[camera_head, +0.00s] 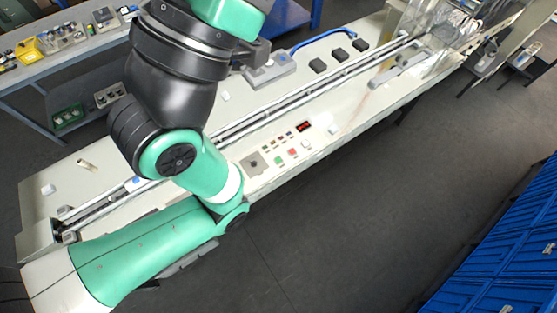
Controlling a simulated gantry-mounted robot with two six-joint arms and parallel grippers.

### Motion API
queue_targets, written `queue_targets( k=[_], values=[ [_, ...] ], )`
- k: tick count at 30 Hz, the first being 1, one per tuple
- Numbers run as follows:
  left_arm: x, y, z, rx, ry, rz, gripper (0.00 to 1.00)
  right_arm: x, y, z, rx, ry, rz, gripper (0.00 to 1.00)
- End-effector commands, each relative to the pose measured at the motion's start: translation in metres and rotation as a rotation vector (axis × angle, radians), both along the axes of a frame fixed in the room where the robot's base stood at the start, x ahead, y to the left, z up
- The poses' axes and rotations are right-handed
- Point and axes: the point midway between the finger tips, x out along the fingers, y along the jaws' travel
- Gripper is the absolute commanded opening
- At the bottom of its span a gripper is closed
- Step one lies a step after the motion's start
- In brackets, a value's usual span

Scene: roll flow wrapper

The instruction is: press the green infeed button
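The green infeed button (281,159) sits on the control panel on the front edge of the long machine bed. It is uncovered, and nothing touches it. A red button (293,152) is just to its right. My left arm crosses the left half of the view, just left of the panel, and rises out of the top edge. No fingertips of my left gripper show. My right arm and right gripper do not show.
A red-lit display (304,126) and a row of small buttons lie behind the green button. Guide rails (305,93) run along the machine bed (330,96). Blue cabinets (510,245) stand at the lower right. The floor (345,220) before the machine is clear.

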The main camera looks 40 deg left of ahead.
Motion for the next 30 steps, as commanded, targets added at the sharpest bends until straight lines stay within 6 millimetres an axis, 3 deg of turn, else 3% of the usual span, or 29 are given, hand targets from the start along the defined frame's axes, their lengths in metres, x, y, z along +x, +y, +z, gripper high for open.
queue_targets(
  k=[1,9,30],
  values=[
    [0.0000,0.0000,0.0000,0.000,0.000,0.000,0.46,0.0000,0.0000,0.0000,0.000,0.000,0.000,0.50],
    [0.0000,0.0000,0.0000,0.000,0.000,0.000,0.00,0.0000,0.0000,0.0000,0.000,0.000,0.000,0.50],
    [0.0000,0.0000,0.0000,0.000,0.000,0.000,0.00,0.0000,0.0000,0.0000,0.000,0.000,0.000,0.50]
  ],
)
